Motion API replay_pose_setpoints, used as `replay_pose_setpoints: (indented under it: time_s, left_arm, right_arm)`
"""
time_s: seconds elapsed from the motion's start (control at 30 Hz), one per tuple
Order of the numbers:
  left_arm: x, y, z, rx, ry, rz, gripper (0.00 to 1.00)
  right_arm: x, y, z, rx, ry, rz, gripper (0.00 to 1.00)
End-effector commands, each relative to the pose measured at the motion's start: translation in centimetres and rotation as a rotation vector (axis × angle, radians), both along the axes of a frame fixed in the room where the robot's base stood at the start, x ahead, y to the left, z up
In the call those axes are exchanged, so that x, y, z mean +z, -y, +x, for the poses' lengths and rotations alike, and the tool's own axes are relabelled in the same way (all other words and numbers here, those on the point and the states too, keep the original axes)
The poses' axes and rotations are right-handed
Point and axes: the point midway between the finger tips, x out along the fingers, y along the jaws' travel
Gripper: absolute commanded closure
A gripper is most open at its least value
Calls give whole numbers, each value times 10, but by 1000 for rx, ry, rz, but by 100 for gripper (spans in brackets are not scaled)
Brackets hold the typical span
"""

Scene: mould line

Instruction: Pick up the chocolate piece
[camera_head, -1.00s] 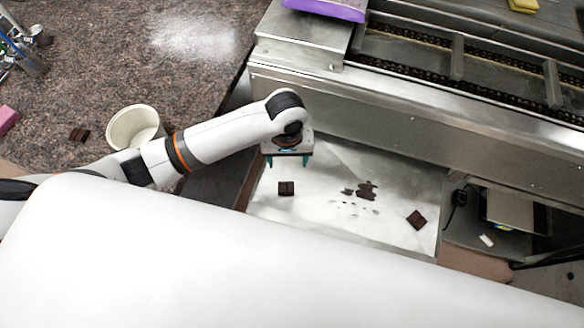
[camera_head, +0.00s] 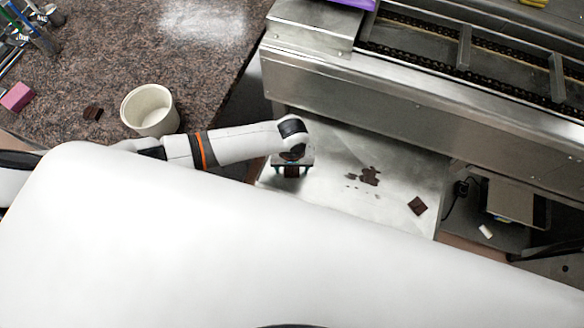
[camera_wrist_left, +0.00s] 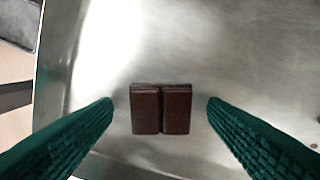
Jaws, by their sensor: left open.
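A dark brown chocolate piece (camera_head: 291,171) in two joined blocks lies on the metal tray (camera_head: 330,150). In the left wrist view the chocolate piece (camera_wrist_left: 161,109) lies between and slightly beyond the green fingertips, with a gap on each side. My left gripper (camera_head: 292,173) is open with its fingers to either side of the piece; the left wrist view shows its open fingers (camera_wrist_left: 160,108) too. A second chocolate piece (camera_head: 418,205) lies at the right of the tray. My right gripper is not in view.
On the granite counter are a white pot (camera_head: 150,108), another chocolate piece (camera_head: 93,112) and a pink block (camera_head: 17,97).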

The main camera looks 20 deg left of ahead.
Motion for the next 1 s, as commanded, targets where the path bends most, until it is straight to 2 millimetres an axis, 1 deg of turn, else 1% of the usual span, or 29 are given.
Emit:
replay_pose_setpoints:
  time_s: [0.03,0.17,0.2,0.27,0.4,0.47,0.5,0.77,0.87,1.0]
  left_arm:
    - [-1,0,0,0,1,0,33]
    - [0,0,0,-1,1,-1,33]
    - [0,0,0,-1,0,-1,36]
    - [0,0,0,0,0,-1,46]
    - [0,0,0,0,0,-1,69]
    - [0,0,0,0,0,-1,79]
    - [0,0,0,0,0,-1,80]
    - [3,1,1,-1,2,-2,81]
    - [14,1,1,-1,2,-3,81]
    - [40,1,1,-1,3,-4,81]
  right_arm:
    - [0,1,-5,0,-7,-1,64]
    - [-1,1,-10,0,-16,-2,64]
    - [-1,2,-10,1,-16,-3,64]
    - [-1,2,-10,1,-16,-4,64]
    - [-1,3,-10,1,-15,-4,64]
    - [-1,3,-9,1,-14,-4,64]
    - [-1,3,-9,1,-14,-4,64]
    - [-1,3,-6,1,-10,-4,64]
    - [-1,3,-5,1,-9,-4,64]
    - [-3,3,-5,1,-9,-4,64]
